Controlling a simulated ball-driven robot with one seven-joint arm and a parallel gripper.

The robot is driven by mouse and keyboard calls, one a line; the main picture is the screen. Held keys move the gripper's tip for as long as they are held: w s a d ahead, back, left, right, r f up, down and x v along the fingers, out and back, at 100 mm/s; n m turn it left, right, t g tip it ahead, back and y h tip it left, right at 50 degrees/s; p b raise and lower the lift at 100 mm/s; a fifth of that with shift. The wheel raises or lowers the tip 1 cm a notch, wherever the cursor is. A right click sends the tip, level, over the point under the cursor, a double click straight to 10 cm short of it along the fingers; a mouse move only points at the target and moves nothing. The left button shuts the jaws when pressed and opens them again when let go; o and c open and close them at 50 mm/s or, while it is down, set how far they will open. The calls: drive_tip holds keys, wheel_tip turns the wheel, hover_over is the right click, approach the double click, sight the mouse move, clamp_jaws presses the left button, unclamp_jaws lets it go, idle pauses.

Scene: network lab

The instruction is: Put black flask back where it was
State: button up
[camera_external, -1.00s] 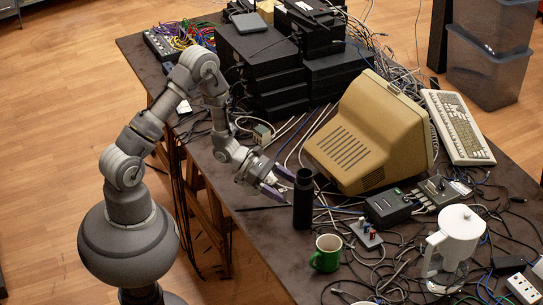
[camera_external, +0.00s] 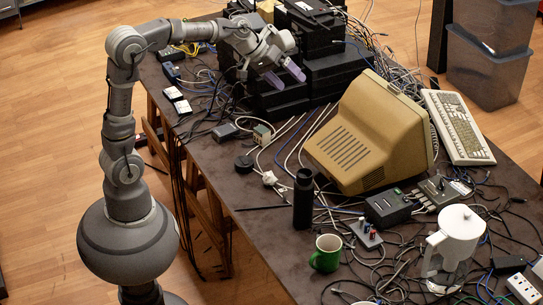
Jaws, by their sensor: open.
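My gripper (camera_external: 284,77) is open and empty, raised up and away from the flask, in front of the stack of black boxes. Its two purple-grey fingers are apart and point to the lower right.
A green mug (camera_external: 326,253) and a white jug (camera_external: 456,246) stand near the flask. The beige monitor (camera_external: 367,137), a keyboard (camera_external: 458,127) and black boxes (camera_external: 281,103) fill the back. Cables cover much of the table; the strip left of the flask is fairly clear.

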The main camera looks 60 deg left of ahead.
drive_tip(key=s+a+r+m+t+y, duration=0.1)
drive_tip(key=s+r+m+t, duration=0.1)
drive_tip(key=r, duration=0.8)
drive_tip(key=s+a+r+m+t+y, duration=0.1)
drive_tip(key=s+a+r+t+y, duration=0.1)
drive_tip(key=r, duration=0.8)
drive_tip(key=s+a+r+m+t+y, duration=0.1)
drive_tip(key=s+r+t, duration=0.3)
drive_tip(key=r, duration=0.7)
drive_tip(key=shift+s+a+m+y, duration=0.15)
drive_tip(key=shift+s+m+y, duration=0.35)
drive_tip(key=shift+s+m, duration=0.35)
